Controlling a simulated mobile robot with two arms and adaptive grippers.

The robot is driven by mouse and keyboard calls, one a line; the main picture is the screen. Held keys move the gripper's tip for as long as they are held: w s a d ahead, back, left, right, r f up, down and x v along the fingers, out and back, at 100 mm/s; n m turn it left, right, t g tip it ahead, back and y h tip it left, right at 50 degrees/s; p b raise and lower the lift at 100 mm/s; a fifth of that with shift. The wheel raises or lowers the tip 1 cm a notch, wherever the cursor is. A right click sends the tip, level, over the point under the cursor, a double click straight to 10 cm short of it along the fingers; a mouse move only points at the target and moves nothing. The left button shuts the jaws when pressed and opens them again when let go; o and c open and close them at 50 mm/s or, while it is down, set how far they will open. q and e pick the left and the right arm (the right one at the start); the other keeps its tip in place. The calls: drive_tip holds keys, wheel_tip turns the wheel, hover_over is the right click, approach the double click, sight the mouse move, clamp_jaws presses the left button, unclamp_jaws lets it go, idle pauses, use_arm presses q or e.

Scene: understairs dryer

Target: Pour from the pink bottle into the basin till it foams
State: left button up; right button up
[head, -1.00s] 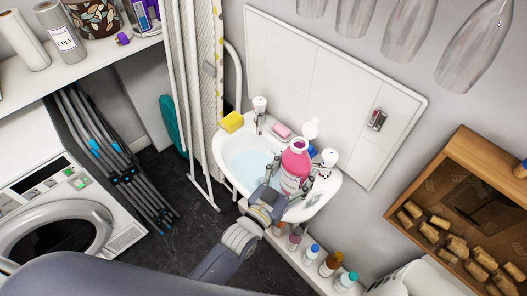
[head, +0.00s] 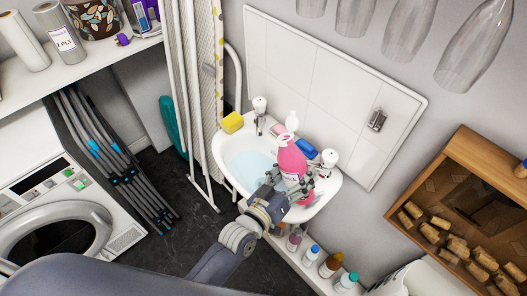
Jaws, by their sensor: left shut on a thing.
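The pink bottle (head: 291,158) is held over the right part of the white basin (head: 222,158), its top leaning toward the back left. I cannot make out a stream from the bottle's mouth. My right gripper is not in view.
A yellow sponge (head: 232,122) and a tap (head: 260,106) are on the basin's back left rim. A white tap knob (head: 329,158) and a blue item (head: 306,149) are to the right of the bottle. Several small bottles (head: 330,265) stand on a low ledge in front.

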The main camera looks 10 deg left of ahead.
use_arm(q)
drive_tip(key=shift+r, duration=0.4)
drive_tip(key=shift+f+n, duration=0.25)
drive_tip(key=shift+n, duration=0.15)
drive_tip(key=shift+w+a+n+b, duration=0.15)
drive_tip(key=shift+n+b, duration=0.15)
drive_tip(key=shift+n, duration=0.4)
drive_tip(key=shift+s+d+n+g, duration=0.2)
drive_tip(key=shift+n+g, duration=0.2)
drive_tip(key=shift+n, duration=0.1)
drive_tip(key=shift+s+d+n, duration=0.15)
drive_tip(key=shift+d+n, duration=0.05)
drive_tip(key=shift+n, duration=0.3)
drive_tip(key=shift+s+d+n, duration=0.1)
drive_tip(key=shift+d+n, duration=0.05)
drive_tip(key=shift+n, duration=0.25)
idle(0.7)
drive_tip(key=shift+s+d+f+n+g+h+b, duration=0.1)
drive_tip(key=shift+d+f+n+g+h+b, duration=0.1)
drive_tip(key=shift+f+n+b, duration=0.25)
drive_tip(key=shift+s+d+f+n+g+h+b, duration=0.1)
drive_tip(key=shift+f+n+g+h+b, duration=0.15)
drive_tip(key=shift+b, duration=0.25)
idle(1.5)
